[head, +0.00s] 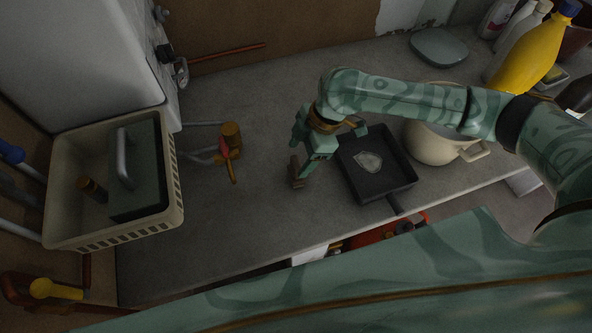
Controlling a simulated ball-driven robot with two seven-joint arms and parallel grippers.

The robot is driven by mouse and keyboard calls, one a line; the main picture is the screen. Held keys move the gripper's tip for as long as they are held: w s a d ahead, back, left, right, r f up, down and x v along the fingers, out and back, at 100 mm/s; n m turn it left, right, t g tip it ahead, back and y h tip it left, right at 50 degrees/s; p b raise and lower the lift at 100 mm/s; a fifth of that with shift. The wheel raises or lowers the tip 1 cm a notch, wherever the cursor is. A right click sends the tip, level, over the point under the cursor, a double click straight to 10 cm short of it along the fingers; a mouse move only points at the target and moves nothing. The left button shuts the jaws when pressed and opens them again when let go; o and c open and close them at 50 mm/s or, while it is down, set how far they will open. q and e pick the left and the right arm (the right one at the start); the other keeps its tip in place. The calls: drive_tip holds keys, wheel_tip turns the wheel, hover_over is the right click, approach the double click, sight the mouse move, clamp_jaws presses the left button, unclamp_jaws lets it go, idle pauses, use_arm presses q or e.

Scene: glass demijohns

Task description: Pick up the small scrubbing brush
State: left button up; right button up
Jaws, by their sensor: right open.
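My right gripper (308,165) reaches in from the right and hangs over the middle of the counter, left of the dark square pan. It is open. A small brown block (296,173) shows right at its fingertips. It may be the small scrubbing brush, but it is too dark and small to be sure, and I cannot tell whether the fingers touch it. My left gripper is not in view.
The dark pan (366,180) and a cream pot (430,146) stand to the right. Gold-coloured fittings (231,135) lie to the left. A cream basket (172,207) stands at far left. Yellow (524,58) and other bottles stand at back right. Counter between basket and gripper is mostly clear.

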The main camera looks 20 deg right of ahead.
sight(296, 161)
drive_tip(key=x, duration=0.5)
drive_tip(key=shift+s+f+b, duration=0.1)
drive_tip(key=shift+s+b, duration=0.05)
drive_tip(key=shift+b, duration=0.2)
drive_tip(key=c, duration=1.1)
drive_tip(key=shift+o, duration=0.2)
drive_tip(key=shift+r, duration=0.4)
wheel_tip(296, 161, up, 3)
drive_tip(key=shift+f+p, duration=0.25)
drive_tip(key=shift+p, duration=0.1)
drive_tip(key=s+d+r+p, duration=0.2)
drive_tip(key=s+d+r, duration=0.6)
drive_tip(key=s+r, duration=0.2)
drive_tip(key=shift+s+d, duration=0.4)
drive_tip(key=shift+s, duration=0.1)
